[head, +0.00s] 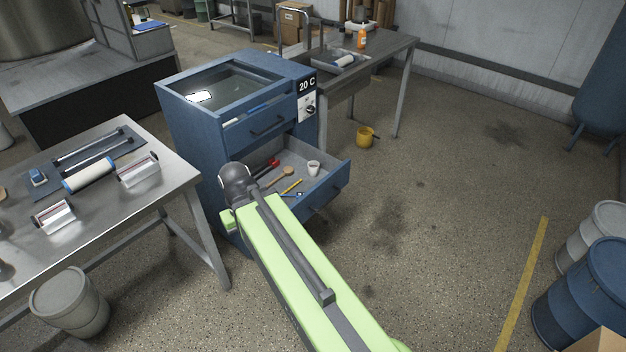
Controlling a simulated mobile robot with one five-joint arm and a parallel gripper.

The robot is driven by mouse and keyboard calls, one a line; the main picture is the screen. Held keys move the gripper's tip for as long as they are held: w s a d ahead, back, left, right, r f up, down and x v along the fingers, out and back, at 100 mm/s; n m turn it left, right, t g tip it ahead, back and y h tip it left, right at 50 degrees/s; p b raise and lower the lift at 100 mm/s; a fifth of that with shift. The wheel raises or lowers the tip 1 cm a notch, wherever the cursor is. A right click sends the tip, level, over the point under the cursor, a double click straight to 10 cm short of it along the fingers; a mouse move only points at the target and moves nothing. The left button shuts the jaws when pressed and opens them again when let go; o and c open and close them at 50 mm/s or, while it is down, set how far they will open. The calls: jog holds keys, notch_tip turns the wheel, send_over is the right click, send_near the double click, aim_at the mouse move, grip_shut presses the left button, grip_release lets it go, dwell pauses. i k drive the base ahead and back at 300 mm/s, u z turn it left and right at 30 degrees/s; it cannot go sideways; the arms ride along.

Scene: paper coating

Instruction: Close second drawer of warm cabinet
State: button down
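The warm cabinet (193,135) is blue, with a recessed top and a "20 C" panel (307,84) with a knob. Its upper drawer (262,128) looks shut. The second drawer (337,183) is pulled well out to the right. It holds a white cup (313,168), a yellow pencil-like item (291,186), a red-ended tool (273,163) and other small items. My green arm reaches up from the bottom to the drawer's near left side and hides part of the cabinet's lower front. My gripper's fingers do not show.
A metal table (130,225) with rollers stands close on the left, a grey bucket (70,305) by its legs. A sink table (385,50) stands behind the cabinet, a yellow bucket (366,137) beneath. The floor (440,210) right of the drawer is clear.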

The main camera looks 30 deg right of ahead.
aim_at(334, 173)
jog(key=u, duration=0.05)
jog(key=i, duration=1)
jog(key=u, duration=0.05)
